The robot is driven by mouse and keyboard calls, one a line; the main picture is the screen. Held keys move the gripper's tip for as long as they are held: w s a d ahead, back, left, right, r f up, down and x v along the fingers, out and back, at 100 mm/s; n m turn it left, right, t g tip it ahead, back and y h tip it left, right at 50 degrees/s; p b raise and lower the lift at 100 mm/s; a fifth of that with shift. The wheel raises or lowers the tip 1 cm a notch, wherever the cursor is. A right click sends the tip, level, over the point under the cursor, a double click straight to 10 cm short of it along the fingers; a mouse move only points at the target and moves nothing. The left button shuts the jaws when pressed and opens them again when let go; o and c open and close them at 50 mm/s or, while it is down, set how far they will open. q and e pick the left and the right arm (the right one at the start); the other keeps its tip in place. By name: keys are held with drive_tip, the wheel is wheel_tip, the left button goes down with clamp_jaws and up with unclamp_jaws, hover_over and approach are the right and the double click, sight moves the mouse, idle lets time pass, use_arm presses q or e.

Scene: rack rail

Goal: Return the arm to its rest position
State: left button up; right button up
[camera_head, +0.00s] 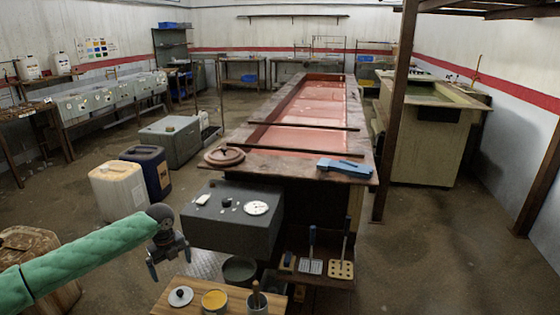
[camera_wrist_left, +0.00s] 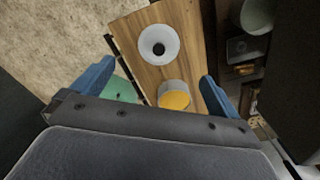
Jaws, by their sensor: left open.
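My left arm, in a green sleeve, comes in from the left in the head view. Its gripper (camera_head: 168,263) hangs pointing down, open and empty, above the left part of a small wooden bench (camera_head: 168,303). In the left wrist view the two blue fingers of the gripper (camera_wrist_left: 156,78) stand wide apart with nothing held between them. A round lid with a dark knob (camera_head: 180,296) lies on the bench; it also shows in the left wrist view (camera_wrist_left: 145,37). A pot of yellow contents (camera_head: 214,301) stands beside it. My right gripper is not in view.
A dark grey control box (camera_head: 231,225) stands right of the gripper, with a dark bucket (camera_head: 239,271) below it. A pot with a brush (camera_head: 257,302) is on the bench's right. A long tank (camera_head: 305,115) lies beyond. White (camera_head: 119,191) and blue (camera_head: 149,170) canisters stand behind my arm.

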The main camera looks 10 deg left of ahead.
use_arm(q)
drive_tip(key=w+d+r+n+t+y, duration=0.4)
drive_tip(key=d+r+n, duration=0.3)
drive_tip(key=r+n, duration=0.5)
drive_tip(key=s+d+f+n+t+h, duration=0.1)
drive_tip(key=s+d+n+t+h, duration=0.45)
drive_tip(key=d, duration=0.85)
drive_tip(key=s+d+f+n+g, duration=0.2)
drive_tip(key=s+f, duration=0.5)
drive_tip(key=s, duration=0.6)
drive_tip(key=s+d+f+n+g, duration=0.1)
drive_tip(key=s+d+f+g, duration=0.2)
drive_tip(key=s+f, duration=0.5)
drive_tip(key=s+d+f+n+g, duration=0.2)
drive_tip(key=s+d+f, duration=0.2)
drive_tip(key=s, duration=1.5)
wheel_tip(320, 180, down, 4)
drive_tip(key=shift+d+r+n, duration=0.2)
drive_tip(key=shift+d+n, duration=0.05)
drive_tip(key=shift+n, duration=0.1)
